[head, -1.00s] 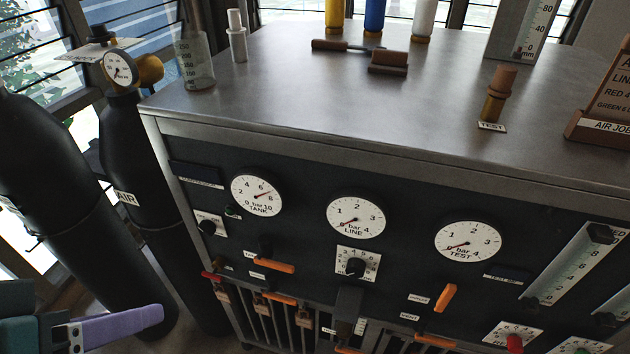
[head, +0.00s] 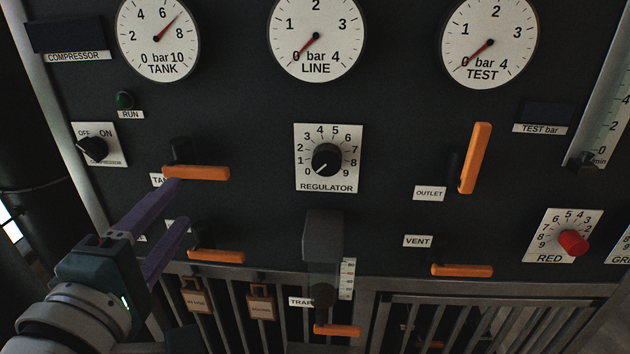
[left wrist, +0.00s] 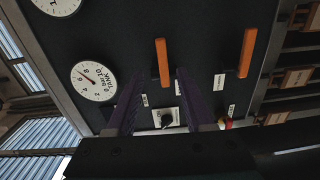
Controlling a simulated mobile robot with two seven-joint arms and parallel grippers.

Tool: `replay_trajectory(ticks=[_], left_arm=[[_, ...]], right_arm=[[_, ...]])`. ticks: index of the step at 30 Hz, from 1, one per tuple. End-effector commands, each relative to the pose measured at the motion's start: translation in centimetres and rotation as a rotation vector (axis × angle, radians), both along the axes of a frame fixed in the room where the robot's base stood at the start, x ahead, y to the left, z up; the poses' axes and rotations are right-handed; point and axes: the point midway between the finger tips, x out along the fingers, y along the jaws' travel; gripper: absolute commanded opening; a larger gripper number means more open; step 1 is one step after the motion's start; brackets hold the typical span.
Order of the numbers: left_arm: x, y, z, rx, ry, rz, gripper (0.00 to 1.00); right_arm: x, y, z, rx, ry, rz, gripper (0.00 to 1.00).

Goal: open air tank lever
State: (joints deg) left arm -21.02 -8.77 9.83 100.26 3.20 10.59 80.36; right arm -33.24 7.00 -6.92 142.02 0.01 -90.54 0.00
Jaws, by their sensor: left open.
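The tank lever (head: 197,173) has an orange handle lying horizontal on the dark panel below the tank gauge. Its label is partly hidden by a finger of my left gripper (head: 177,206). That gripper is open and empty, its purple fingers pointing up and right at the panel. In the head view its upper fingertip is just below the lever's left end. In the left wrist view the lever (left wrist: 162,62) shows ahead, between the lines of the two fingers of my left gripper (left wrist: 160,75); contact cannot be told. My right gripper is out of view.
A second orange lever (head: 216,256) sits just below, near the lower finger. The regulator knob (head: 326,160), upright outlet lever (head: 474,158) and horizontal vent lever (head: 462,270) are to the right. The compressor switch (head: 93,148) is at left. The tank gauge (head: 158,38) reads about 7; the line gauge (head: 316,38) about 0.

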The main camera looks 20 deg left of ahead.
Motion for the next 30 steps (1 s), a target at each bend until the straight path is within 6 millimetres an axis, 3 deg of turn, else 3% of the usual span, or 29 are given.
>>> replay_trajectory(ticks=[1,8,24,30], left_arm=[[0.0,0.1,-1.0,-0.014,-0.017,0.007,0.53],[1.0,0.5,-0.7,-0.030,-0.039,0.014,0.53],[8.1,2.2,-1.0,-0.027,-0.036,0.013,0.53],[8.2,2.2,-0.7,-0.028,-0.033,0.012,0.53]], right_arm=[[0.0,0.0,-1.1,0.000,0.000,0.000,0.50],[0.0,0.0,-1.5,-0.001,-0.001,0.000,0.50],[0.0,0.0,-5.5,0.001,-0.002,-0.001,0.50],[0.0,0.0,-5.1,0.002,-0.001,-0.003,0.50]])
